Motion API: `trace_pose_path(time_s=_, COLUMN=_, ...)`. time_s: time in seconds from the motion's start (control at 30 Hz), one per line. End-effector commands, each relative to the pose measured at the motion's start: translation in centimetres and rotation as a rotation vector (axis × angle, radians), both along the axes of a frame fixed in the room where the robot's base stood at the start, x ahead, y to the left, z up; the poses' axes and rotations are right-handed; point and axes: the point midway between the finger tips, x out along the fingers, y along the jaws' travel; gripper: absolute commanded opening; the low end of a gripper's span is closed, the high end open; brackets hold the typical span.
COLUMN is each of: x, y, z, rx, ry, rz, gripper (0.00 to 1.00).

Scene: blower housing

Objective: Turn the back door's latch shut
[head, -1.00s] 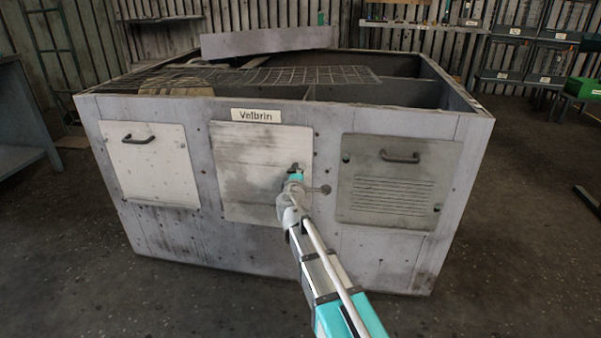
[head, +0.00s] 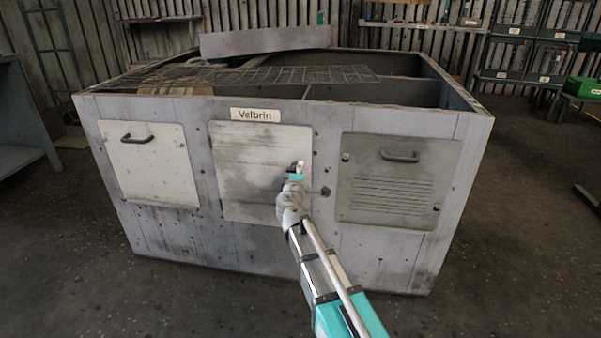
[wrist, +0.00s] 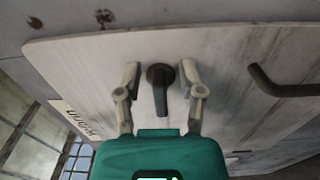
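The pale middle door (head: 250,160) of the housing looks flush with the wall in the head view. In the wrist view a pale door panel (wrist: 235,65) fills the middle. Its dark latch (wrist: 160,85) has a round hub and a short lever that points down in that picture, toward my palm. My gripper (wrist: 161,75) is open, one finger on each side of the latch, with a visible gap on both sides. In the head view my gripper (head: 298,167) is at the door's right part and hides the latch.
A dark handle (wrist: 285,88) sticks out right of the latch in the wrist view. The grey housing (head: 390,275) has a left door (head: 150,170) and a louvred right door (head: 395,190). A nameplate (head: 256,115) is above the middle door. Bare floor lies in front.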

Motion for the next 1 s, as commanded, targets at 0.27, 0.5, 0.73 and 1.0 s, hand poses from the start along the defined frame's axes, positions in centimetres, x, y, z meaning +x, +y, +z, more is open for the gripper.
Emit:
trace_pose_path(time_s=0.27, x=0.0, y=0.1, z=0.0, rx=-0.001, ry=0.0, rz=0.001, gripper=0.51)
trace_pose_path(time_s=0.5, x=-1.2, y=0.2, z=0.0, rx=-0.001, ry=0.0, rz=0.002, gripper=0.51)
trace_pose_path(time_s=0.73, x=-4.1, y=0.6, z=0.0, rx=-0.001, ry=0.0, rz=0.002, gripper=0.51)
trace_pose_path(time_s=1.0, x=-8.5, y=1.3, z=0.0, rx=-0.001, ry=0.0, rz=0.003, gripper=0.51)
